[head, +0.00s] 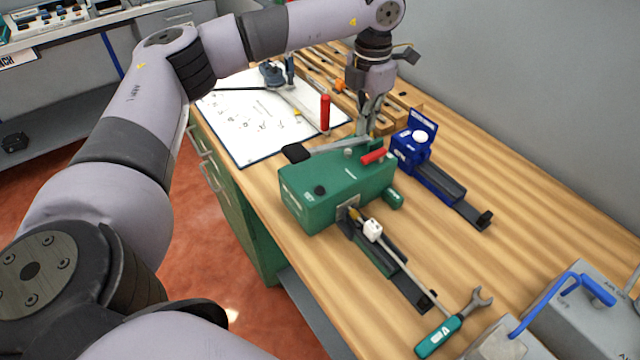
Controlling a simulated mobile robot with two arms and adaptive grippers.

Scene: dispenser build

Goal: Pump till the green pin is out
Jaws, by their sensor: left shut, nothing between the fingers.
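The green dispenser box (318,202) stands on the workbench. A flat grey lever (335,146) with a black pad (296,153) at its left end runs across its top. A short red handle (373,157) lies on its top right. A dark rail (396,272) extends from its front, with a white block (373,230) near the box. I cannot make out a green pin for certain. My left gripper (363,133) points down, shut and empty, just behind the box near the lever's right end; contact cannot be told. My right gripper is not in view.
A blue dispenser (407,152) with its own rail stands right of the green one. A teal-handled tool (438,337), a wrench (481,301) and grey boxes with blue handles (590,310) are in front.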

